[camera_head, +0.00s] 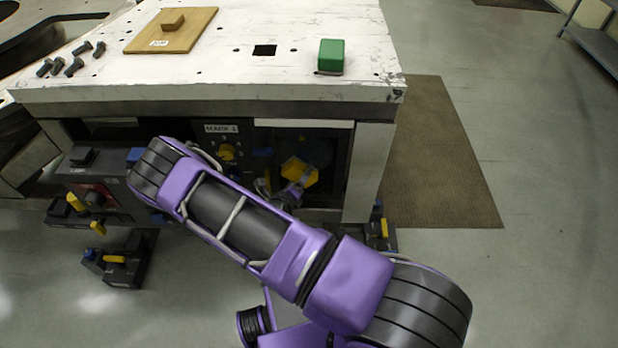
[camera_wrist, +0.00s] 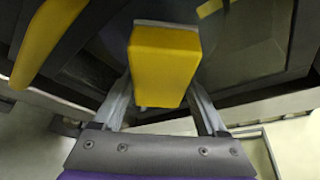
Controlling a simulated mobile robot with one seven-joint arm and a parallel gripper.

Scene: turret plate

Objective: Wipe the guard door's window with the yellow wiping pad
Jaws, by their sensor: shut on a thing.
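The yellow wiping pad (camera_wrist: 164,62) is a block with a pale layer along its far edge. My gripper (camera_wrist: 163,98) is shut on it, one finger on each side. In the head view the pad (camera_head: 300,171) shows in front of the dark guard door window (camera_head: 318,150), beneath the white bench top. In the wrist view the window (camera_wrist: 250,40) is a dark, glossy pane in a dark frame behind the pad. I cannot tell whether the pad touches the pane. My arm hides part of the door's lower left. A yellow handle (camera_wrist: 45,42) stands left of the pad in the wrist view.
The bench top (camera_head: 215,75) overhangs the door. It carries a green block (camera_head: 331,56), a wooden board (camera_head: 172,38) and several dark bolts (camera_head: 70,62). A dark box with a red panel (camera_head: 95,188) projects at left. A brown mat (camera_head: 440,160) and open floor lie right.

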